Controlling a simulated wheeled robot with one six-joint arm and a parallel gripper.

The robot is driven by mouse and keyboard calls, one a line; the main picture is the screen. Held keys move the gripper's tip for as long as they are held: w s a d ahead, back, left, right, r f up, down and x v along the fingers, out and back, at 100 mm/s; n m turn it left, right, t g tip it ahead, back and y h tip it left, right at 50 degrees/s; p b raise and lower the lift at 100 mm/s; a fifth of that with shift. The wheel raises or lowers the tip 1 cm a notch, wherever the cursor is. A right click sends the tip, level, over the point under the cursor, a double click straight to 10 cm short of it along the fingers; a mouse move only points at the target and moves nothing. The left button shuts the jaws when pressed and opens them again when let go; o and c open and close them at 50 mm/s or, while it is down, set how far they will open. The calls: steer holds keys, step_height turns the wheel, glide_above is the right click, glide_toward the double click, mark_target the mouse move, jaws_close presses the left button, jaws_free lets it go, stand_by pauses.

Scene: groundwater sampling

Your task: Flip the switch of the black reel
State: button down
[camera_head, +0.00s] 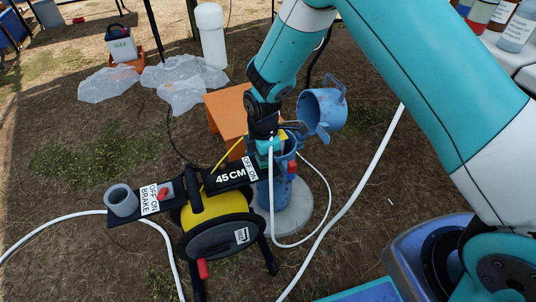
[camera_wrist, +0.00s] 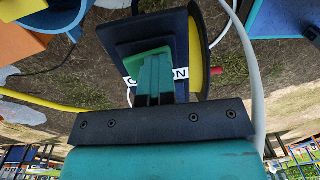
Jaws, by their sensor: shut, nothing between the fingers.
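The black reel (camera_head: 213,236) stands on the ground in the head view, with a yellow drum and black legs. A long black plate with a "45 CM" label (camera_head: 230,176) runs across its top. One OFF/ON label (camera_head: 251,168) is at the plate's right end; an OFF/ON BRAKE label (camera_head: 149,198) with a red knob is at its left. My gripper (camera_head: 266,150) is just beyond the right end. In the wrist view, the green fingers of my gripper (camera_wrist: 154,76) are together, in front of the black plate (camera_wrist: 177,40), partly covering the OFF/ON label. The switch there is hidden.
A blue pipe (camera_head: 282,185) in a round concrete base stands close behind my gripper, with an open blue cap (camera_head: 322,110). White hose (camera_head: 340,235) loops nearby. An orange box (camera_head: 228,118) stands behind the reel.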

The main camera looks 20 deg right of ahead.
steer(key=shift+w+f, duration=0.3)
steer(key=shift+w, duration=0.55)
steer(key=shift+r, duration=0.1)
steer(key=shift+r+p, duration=0.3)
steer(key=shift+p, duration=0.25)
step_height(320, 180, up, 14)
steer(key=p, duration=0.6)
steer(key=shift+w+a, duration=0.15)
steer(key=shift+w, duration=0.1)
